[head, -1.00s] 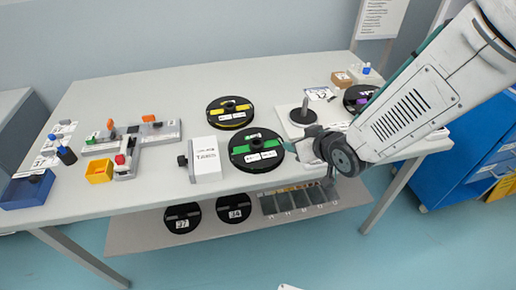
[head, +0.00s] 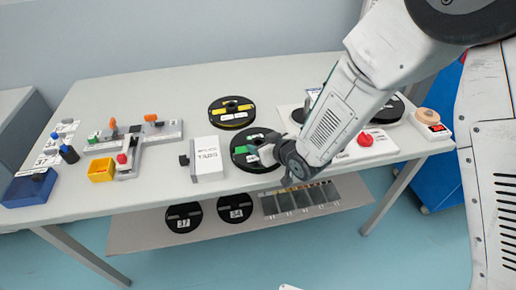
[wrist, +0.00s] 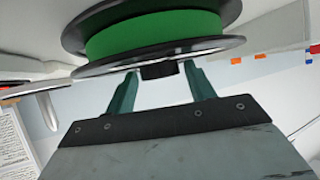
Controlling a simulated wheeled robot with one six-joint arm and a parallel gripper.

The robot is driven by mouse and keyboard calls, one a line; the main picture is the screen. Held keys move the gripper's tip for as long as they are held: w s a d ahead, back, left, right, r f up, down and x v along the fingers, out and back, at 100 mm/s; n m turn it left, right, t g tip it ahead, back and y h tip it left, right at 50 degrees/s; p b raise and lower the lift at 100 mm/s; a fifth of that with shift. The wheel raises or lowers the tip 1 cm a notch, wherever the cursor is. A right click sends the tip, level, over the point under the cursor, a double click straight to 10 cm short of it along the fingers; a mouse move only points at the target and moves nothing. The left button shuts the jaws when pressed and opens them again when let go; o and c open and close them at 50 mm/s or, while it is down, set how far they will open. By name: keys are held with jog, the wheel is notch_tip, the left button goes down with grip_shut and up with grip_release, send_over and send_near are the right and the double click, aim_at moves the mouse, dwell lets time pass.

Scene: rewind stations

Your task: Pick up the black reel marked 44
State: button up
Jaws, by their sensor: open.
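A black reel with a green winding (head: 245,150) lies on the table just left of my gripper. Its white label is too small to read, so I cannot tell whether it says 44. In the wrist view the reel (wrist: 155,35) fills the top, with a small black block under its rim. My gripper (wrist: 160,82) is open, its two teal fingers just below the rim, one either side of that block. In the head view my gripper (head: 271,155) overlaps the reel's right side. A black reel with a yellow winding (head: 231,112) lies behind it.
A white labelled box (head: 207,158) stands left of the green reel. Reels marked 37 (head: 183,217) and 34 (head: 235,209) are on the lower shelf, beside grey bins (head: 300,199). A red button (head: 365,139) is at right. The table's back left is clear.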

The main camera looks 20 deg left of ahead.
jog(key=c, duration=0.9)
jog(key=shift+r, duration=0.1)
